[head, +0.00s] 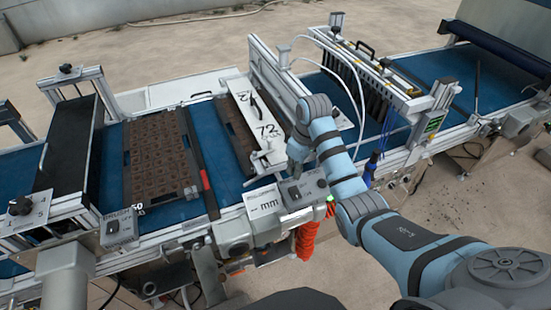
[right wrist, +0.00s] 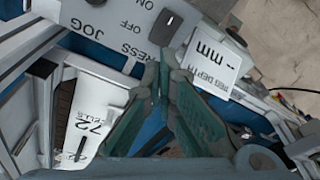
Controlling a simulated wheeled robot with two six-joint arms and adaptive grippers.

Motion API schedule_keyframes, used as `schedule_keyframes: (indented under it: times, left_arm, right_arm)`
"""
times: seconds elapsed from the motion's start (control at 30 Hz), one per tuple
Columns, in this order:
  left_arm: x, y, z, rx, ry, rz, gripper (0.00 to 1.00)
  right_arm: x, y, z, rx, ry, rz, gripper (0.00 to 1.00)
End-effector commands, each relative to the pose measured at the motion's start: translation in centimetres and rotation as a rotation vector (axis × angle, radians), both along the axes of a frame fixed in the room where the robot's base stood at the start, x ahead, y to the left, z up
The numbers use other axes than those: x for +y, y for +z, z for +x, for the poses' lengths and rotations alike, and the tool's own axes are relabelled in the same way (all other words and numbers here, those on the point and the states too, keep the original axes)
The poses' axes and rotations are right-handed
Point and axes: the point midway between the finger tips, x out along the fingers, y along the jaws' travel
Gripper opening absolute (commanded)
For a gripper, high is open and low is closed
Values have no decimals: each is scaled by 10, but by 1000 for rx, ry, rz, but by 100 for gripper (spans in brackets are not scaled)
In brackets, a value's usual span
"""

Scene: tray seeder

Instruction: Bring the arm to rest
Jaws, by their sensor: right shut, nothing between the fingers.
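My right arm reaches in from the lower right of the head view, its blue and grey links bent over the seeder line. My right gripper (head: 296,160) points down just above the control box (head: 304,190) with the JOG switch. In the right wrist view the green fingers of the gripper (right wrist: 167,72) meet at the tips and hold nothing. The control box (right wrist: 118,30) and its black switch lie just beyond the fingertips. I cannot tell whether the tips touch the box. My left gripper is not in view.
A white "72 cells" plate (head: 243,100) and a "mm" depth plate (head: 264,203) flank the gripper. A brown cell tray (head: 157,154) lies on the blue belt (head: 199,120). The seeder frame (head: 356,62) with white hoses stands behind the arm.

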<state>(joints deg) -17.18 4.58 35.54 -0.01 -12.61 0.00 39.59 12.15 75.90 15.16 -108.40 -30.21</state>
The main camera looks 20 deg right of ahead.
Motion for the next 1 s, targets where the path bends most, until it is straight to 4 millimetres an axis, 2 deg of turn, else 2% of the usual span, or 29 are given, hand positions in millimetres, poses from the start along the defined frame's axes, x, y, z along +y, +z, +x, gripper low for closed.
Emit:
schedule_keyframes:
  times: [0.17,0.27,0.4,0.53,0.67,0.8,0.97,1.0]
  left_arm:
    - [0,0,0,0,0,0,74]
    - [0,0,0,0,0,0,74]
    - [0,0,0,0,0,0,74]
    - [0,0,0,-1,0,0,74]
    - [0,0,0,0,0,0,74]
    - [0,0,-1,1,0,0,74]
    - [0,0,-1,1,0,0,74]
    - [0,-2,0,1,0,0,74]
  right_arm:
    - [0,-4,-2,0,-3,-2,0]
    - [3,-27,-22,-7,-33,-21,0]
    - [10,-76,-83,-41,-121,-58,0]
    - [18,-99,-143,-81,-201,-71,0]
    - [24,-104,-195,-116,-274,-71,0]
    - [29,-96,-243,-149,-343,-64,0]
    - [33,-76,-292,-185,-423,-51,0]
    - [32,-86,-292,-183,-433,-52,0]
